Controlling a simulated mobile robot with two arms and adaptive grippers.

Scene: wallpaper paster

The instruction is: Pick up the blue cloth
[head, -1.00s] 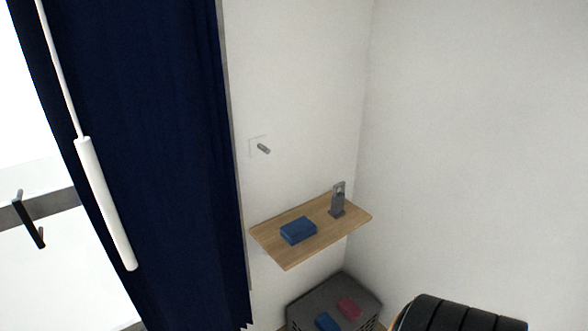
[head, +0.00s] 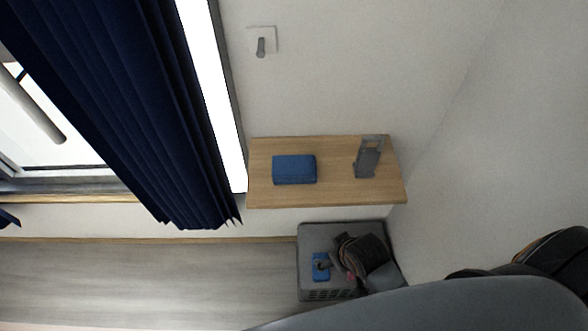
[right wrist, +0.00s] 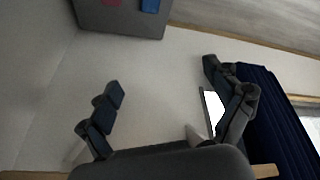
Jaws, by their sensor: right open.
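A flat blue cloth (head: 319,272) lies on top of the grey basket (head: 312,236), partly covered by a finger of my right gripper (head: 338,254) in the head view. In the right wrist view, the blue cloth (right wrist: 150,5) is at the top edge, beyond the fingers. My right gripper (right wrist: 160,82) has its fingers wide apart with nothing between them. A thicker folded blue thing (head: 294,169) lies on the wooden shelf (head: 330,192) above the basket. My left gripper is out of view.
A grey stand (head: 367,160) is on the shelf's right. A red cloth (right wrist: 98,3) lies beside the blue one on the basket. A dark blue curtain (head: 130,110) hangs at left. Walls enclose the corner. The floor (head: 150,275) left of the basket is clear.

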